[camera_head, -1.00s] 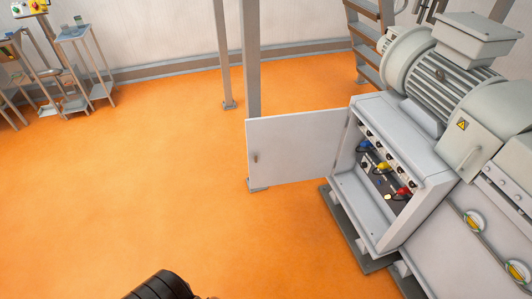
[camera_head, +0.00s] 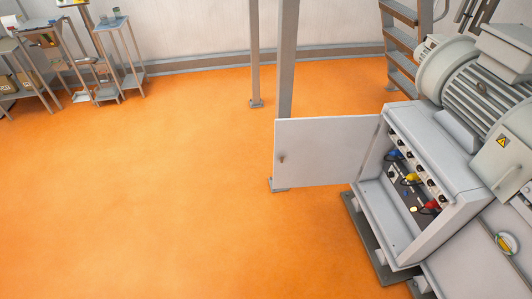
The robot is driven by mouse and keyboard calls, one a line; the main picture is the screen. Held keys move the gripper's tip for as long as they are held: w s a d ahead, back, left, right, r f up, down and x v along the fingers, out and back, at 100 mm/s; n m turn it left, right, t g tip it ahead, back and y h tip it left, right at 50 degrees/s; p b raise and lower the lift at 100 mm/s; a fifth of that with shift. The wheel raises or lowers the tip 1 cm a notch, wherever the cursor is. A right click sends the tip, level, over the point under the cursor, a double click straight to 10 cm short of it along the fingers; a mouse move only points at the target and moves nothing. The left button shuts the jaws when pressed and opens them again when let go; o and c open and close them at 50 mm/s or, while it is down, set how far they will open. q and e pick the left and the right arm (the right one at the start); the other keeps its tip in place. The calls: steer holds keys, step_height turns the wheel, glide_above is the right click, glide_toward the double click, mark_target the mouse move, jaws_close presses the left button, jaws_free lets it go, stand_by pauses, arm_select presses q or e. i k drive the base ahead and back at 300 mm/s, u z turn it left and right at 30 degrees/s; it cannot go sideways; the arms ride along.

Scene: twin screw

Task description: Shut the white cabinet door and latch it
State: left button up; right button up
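The white cabinet door (camera_head: 325,153) stands wide open, swung out to the left from its hinges at the cabinet's far left corner. A small latch handle (camera_head: 282,159) sits near the door's free left edge. The white cabinet (camera_head: 447,179) is at the right, below a large grey motor. Its open front shows a panel (camera_head: 407,192) with blue, yellow and red plugs and several dark knobs. Neither of my grippers is in view.
A dark base plate (camera_head: 368,240) runs under the cabinet. A grey post (camera_head: 286,65) stands just behind the door. A ladder (camera_head: 405,40) is at the back right. Small stands (camera_head: 118,55) are at the far left. The orange floor (camera_head: 150,200) left of the door is clear.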

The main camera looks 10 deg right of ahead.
mark_target(321, 151)
steer(key=u, duration=0.2)
steer(key=i, duration=5.35)
steer(key=z, duration=4.3)
steer(key=i, duration=0.95)
steer(key=z, duration=0.25)
